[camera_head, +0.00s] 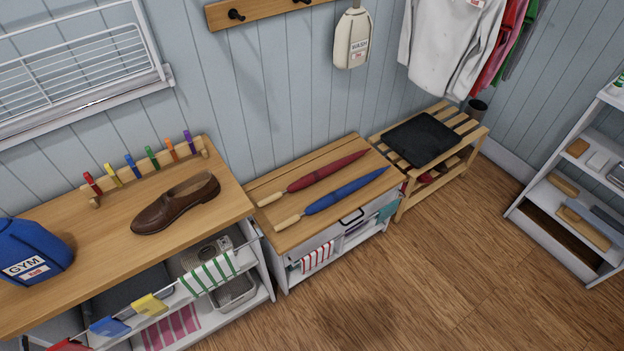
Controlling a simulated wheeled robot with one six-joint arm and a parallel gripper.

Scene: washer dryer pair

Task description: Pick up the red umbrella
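The red umbrella (326,171) lies folded on the wooden top of a low cabinet (284,238) in the middle of the head view. Its light wooden handle points to the lower left and its tip to the upper right, towards the wall. A blue umbrella (344,190) with a similar handle lies nearly parallel to it, on the nearer side, with a small gap between them. Nothing covers the red umbrella. My gripper is not in view.
A wooden counter with a brown shoe (176,204) and a blue GYM bag (32,252) stands to the left. A slatted bench (464,133) with a black mat (421,140) stands to the right. A white shelf (534,214) is far right. The wooden floor (440,270) in front is clear.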

